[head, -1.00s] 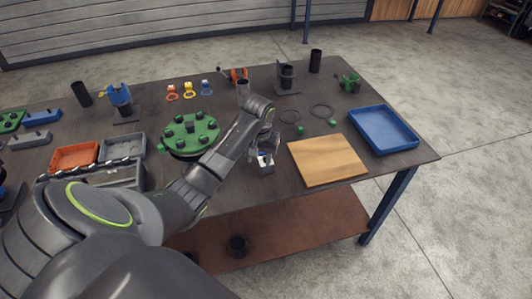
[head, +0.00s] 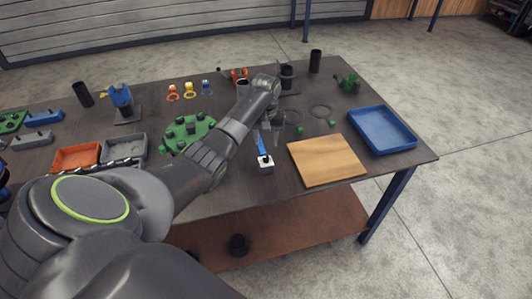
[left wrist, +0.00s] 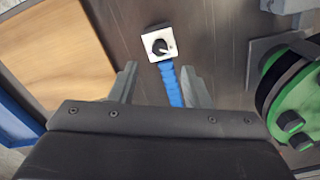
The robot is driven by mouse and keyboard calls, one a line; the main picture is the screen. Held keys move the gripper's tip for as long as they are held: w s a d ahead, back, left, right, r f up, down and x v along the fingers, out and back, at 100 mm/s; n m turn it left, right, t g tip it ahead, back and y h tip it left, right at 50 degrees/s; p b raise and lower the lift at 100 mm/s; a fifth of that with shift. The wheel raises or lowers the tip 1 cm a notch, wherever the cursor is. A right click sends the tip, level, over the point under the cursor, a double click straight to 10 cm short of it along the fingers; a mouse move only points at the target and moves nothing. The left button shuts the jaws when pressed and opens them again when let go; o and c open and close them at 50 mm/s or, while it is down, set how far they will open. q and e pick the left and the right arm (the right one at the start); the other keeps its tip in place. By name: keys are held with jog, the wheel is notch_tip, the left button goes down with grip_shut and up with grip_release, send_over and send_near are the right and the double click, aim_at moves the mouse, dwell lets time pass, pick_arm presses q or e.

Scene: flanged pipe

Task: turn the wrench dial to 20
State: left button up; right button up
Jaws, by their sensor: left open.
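The wrench has a blue handle (head: 262,145) and a pale square head (head: 266,167) with a dark dial knob. It lies on the table left of the wooden board. In the left wrist view the knob (left wrist: 160,46) sits on the pale square with a light pointer mark, and the blue handle (left wrist: 170,78) runs toward me. No dial numbers are readable. My left gripper (left wrist: 159,69) is open and empty, its fingers to either side of the handle in that view; whether it is above or around the handle I cannot tell. My right gripper is not in view.
A wooden board (head: 327,161) and a blue tray (head: 382,130) lie to the right. A green flange (head: 186,133) with several bolts is left of the wrench. Dark rings (head: 321,112) and green pieces lie behind the board. Orange (head: 76,157) and grey trays stand at left.

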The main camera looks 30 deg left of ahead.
aim_at(266, 157)
pick_arm(q)
notch_tip(266, 157, down, 8)
jog(key=shift+r, duration=0.1)
jog(key=shift+c, duration=0.2)
grip_shut()
dwell(0.3)
jog(key=shift+m, duration=0.4)
jog(key=m, duration=0.2)
jog(key=shift+m+p, duration=0.3)
jog(key=shift+p, duration=0.1)
jog(key=shift+m, duration=2.2)
